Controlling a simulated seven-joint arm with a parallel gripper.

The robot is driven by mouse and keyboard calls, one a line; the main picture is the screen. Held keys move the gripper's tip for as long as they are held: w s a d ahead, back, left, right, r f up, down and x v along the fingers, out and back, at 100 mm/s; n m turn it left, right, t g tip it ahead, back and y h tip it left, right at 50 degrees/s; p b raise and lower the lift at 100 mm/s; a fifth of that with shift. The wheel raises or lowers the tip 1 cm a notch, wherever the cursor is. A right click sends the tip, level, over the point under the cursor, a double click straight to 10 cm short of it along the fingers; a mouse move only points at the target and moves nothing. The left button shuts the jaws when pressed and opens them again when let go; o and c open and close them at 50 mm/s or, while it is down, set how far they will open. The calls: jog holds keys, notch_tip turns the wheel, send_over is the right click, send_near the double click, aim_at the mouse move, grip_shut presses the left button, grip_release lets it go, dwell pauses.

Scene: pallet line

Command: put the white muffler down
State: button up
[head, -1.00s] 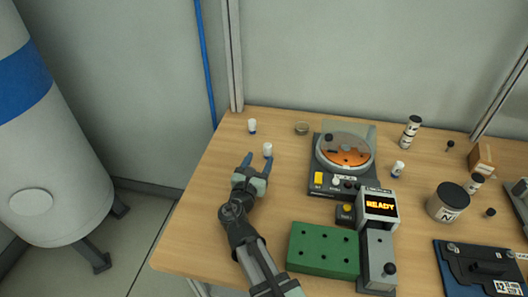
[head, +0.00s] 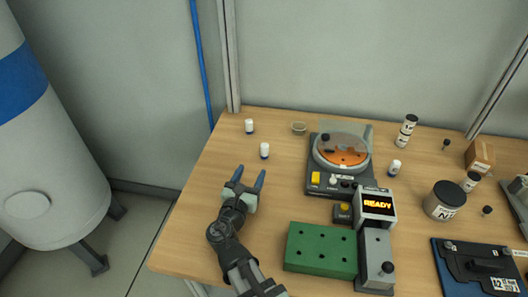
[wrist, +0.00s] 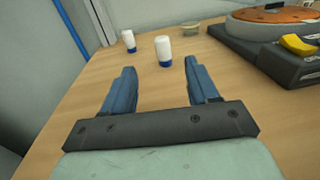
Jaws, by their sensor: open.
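A small white cylinder with a blue band at its base, which looks like the white muffler (head: 265,150), stands upright on the table in front of my gripper. It also shows in the wrist view (wrist: 164,50), just beyond the fingertips. My gripper (head: 250,178) is open and empty, with its blue fingers apart and pointing at this piece without touching it; the fingers also show in the wrist view (wrist: 163,80). A second, similar white and blue piece (head: 249,126) stands farther back to the left. A third (head: 395,168) stands right of the round machine.
The round machine with an orange disc (head: 342,155) stands to the right. A green block with holes (head: 320,250) and a unit reading READY (head: 378,206) are nearer. A small shallow dish (head: 299,128) lies behind. The table's left side is mostly clear.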

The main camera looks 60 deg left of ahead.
jog(key=shift+m+t+h, duration=0.5)
jog(key=shift+m+h, duration=0.1)
jog(key=w, duration=0.2)
jog(key=w+d+r, duration=0.1)
jog(key=w+r, duration=0.1)
jog(key=w, duration=0.1)
jog(key=shift+w+d+r, duration=0.15)
jog(key=shift+w+d, duration=0.1)
jog(key=shift+w, duration=0.1)
jog(key=w+d+r+m+t+h, duration=0.1)
jog(key=w+r+m+h, duration=0.25)
jog(key=w+r, duration=0.5)
jog(key=w+r+m+h, duration=0.2)
jog(key=w+r+m, duration=0.35)
jog(key=w, duration=0.65)
jog(key=n+g, duration=1.8)
jog(key=n, duration=0.7)
send_near(266, 145)
jog(key=shift+h, duration=0.25)
jog(key=x, duration=0.7)
jog(key=shift+s+a+r, duration=0.15)
jog(key=shift+a, duration=0.2)
jog(key=shift+x, duration=2.6)
jog(key=shift+d, duration=0.2)
